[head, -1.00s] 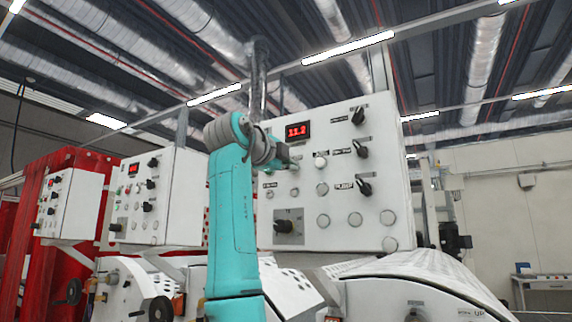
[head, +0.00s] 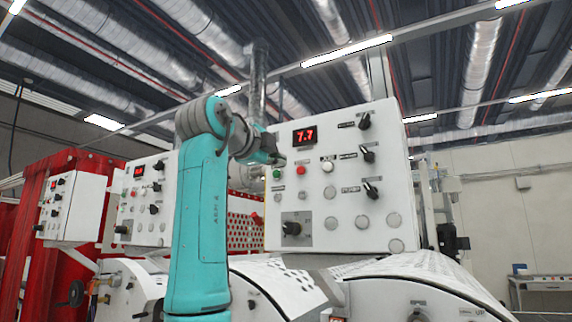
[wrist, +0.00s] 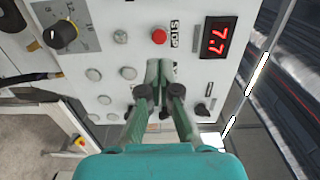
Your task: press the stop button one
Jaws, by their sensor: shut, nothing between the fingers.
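The red stop button (head: 300,170) sits on the near white control panel, below the red digital display (head: 305,135) reading 7.7. In the wrist view the red button (wrist: 159,36) carries a STOP label beside it, and the display (wrist: 218,37) shows on its right. My gripper (head: 282,160) is in front of the panel, up and left of the red button, and looks apart from it. In the wrist view my gripper (wrist: 158,66) is shut and empty, its tips just below the button in the picture. The button is uncovered in both views.
A green button (head: 277,173) and a white button (head: 327,166) flank the red one. Black knobs (head: 369,154) line the panel's right side. Two similar panels (head: 146,200) stand at left. White machine covers (head: 405,275) lie below.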

